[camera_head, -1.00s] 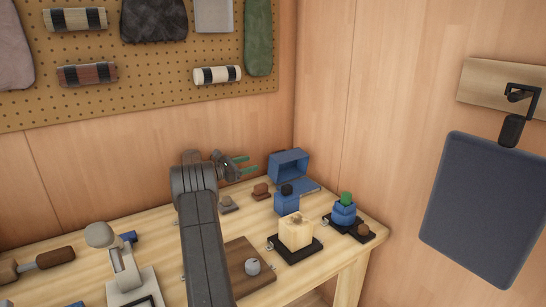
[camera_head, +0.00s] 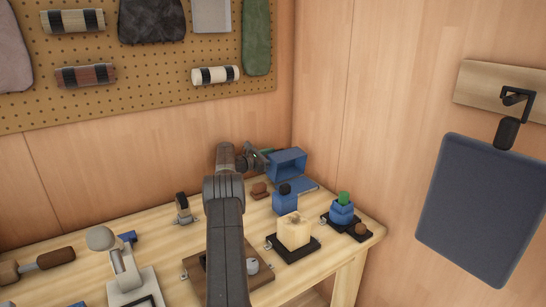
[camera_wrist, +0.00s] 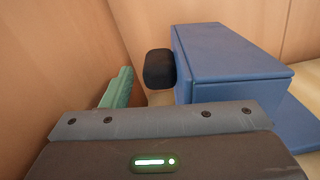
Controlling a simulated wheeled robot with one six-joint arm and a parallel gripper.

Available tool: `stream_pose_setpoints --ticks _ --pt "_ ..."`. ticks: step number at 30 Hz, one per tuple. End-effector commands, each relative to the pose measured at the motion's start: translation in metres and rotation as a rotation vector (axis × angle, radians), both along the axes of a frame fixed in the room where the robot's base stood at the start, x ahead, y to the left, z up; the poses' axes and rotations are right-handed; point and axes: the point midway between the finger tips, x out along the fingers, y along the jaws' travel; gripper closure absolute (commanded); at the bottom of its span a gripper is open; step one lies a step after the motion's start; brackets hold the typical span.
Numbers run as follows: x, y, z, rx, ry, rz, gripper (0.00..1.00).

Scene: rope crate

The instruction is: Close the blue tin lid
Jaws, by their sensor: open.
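The blue tin (camera_head: 288,163) stands open in the back right corner of the bench. Its raised boxy part has a hollow side facing the head camera, and a low flat blue part (camera_head: 303,186) lies in front of it. In the wrist view the boxy part (camera_wrist: 235,50) fills the upper right, with a black knob (camera_wrist: 158,69) at its left side. My gripper (camera_head: 262,157) is open, just left of the tin, partly hidden by my arm. A green fingertip (camera_wrist: 118,90) shows left of the knob, apart from it in the picture; the other finger is hidden.
A blue jar with a black top (camera_head: 285,201) and a pale block on a black base (camera_head: 295,231) stand in front of the tin. A blue stack with a green top (camera_head: 342,212) is at the right. A small brown block (camera_head: 260,190) is near my arm. Wooden walls close in behind.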

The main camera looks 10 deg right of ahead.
Motion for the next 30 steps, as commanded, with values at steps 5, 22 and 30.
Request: stream_pose_setpoints --ticks 5,22,30 --pt "0.0 0.0 0.0 0.0 0.0 0.0 0.63" --pt "-0.003 -0.001 0.001 0.012 -0.039 0.001 1.0" --pt "-0.014 -0.004 0.006 0.051 -0.151 0.0 1.0"
